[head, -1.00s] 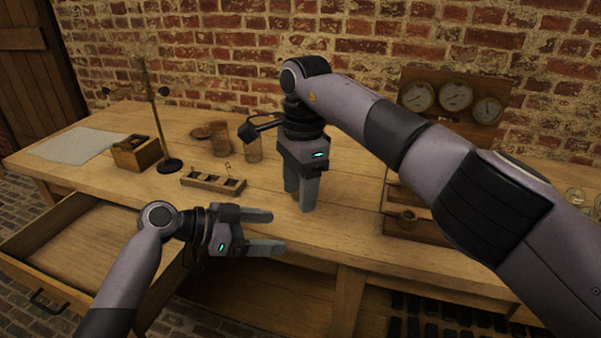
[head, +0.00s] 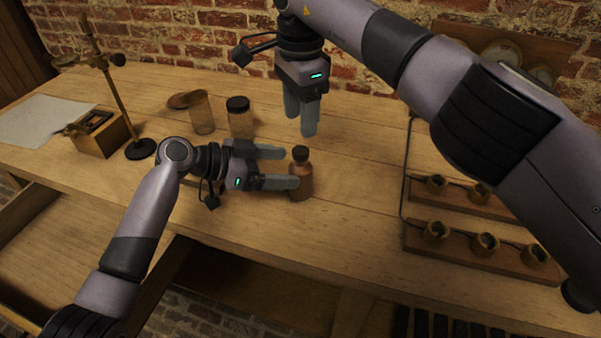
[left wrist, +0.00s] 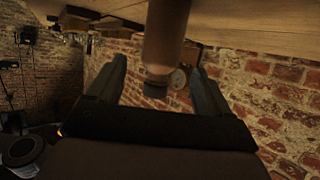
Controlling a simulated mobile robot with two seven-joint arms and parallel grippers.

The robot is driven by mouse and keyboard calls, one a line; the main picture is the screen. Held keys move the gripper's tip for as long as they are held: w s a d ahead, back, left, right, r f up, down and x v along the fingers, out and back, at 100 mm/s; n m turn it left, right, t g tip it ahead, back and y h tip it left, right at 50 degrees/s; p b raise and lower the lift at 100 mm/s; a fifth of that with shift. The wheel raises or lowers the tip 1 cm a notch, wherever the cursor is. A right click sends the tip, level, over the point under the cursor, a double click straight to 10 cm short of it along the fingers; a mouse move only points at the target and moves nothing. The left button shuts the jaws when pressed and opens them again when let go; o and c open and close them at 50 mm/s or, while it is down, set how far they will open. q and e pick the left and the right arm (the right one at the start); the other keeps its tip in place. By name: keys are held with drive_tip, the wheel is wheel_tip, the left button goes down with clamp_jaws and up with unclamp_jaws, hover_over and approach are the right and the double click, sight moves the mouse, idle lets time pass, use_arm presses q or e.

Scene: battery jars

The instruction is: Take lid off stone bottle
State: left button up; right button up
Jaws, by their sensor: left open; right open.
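The stone bottle (head: 303,185) is a small brown bottle standing upright on the workbench, with a dark lid (head: 301,152) on top. My left gripper (head: 291,168) is open, reaching in from the left with its fingertips beside the bottle. In the left wrist view the bottle (left wrist: 165,38) appears upside down between the two open fingers (left wrist: 158,65), its dark lid (left wrist: 155,90) on it. Whether a finger touches it I cannot tell. My right gripper (head: 301,128) is open and empty, pointing down just behind the bottle in the head view.
A clear jar (head: 202,115) and a black-lidded jar (head: 240,120) stand left of my right gripper. A metal stand (head: 140,149) and a wooden box (head: 99,134) are farther left. Wooden racks with brass cups (head: 484,244) lie at right. The bench between bottle and racks is clear.

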sight(300, 151)
use_arm(q)
drive_tip(key=shift+x, duration=2.5)
drive_tip(key=c, duration=1.2)
clamp_jaws()
use_arm(e)
drive_tip(key=shift+o, duration=0.9)
wheel_tip(300, 151, up, 5)
drive_tip(key=n, duration=0.6)
drive_tip(key=shift+n, duration=0.3)
wheel_tip(300, 151, down, 12)
drive_tip(key=shift+s+f, duration=0.1)
clamp_jaws()
